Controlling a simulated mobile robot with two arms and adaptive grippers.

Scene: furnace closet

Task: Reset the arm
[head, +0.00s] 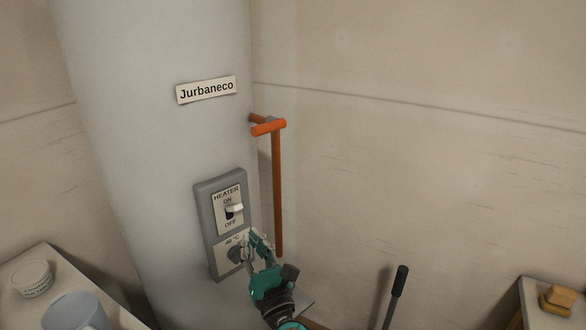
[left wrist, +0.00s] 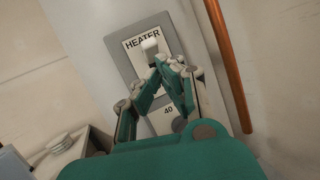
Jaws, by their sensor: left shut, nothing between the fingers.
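My left gripper (head: 256,240) is green and grey, in front of the lower part of the grey heater panel (head: 201,210) on the large grey cylinder. It is shut and empty. In the left wrist view the fingers (left wrist: 166,66) come together just below the heater switch (left wrist: 150,44). I cannot tell whether they touch the panel. The heater switch (head: 235,209) is a white toggle between the ON and OFF labels. A dark knob (head: 235,255) sits beside the 40 °C label, close to the fingers. My right gripper does not show.
An orange pipe with a T-shaped top (head: 277,180) runs down just right of the panel. A dark handle (head: 399,281) stands at the lower right. A shelf with a sponge (head: 560,296) is at far right, and a white tub (head: 32,279) at lower left.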

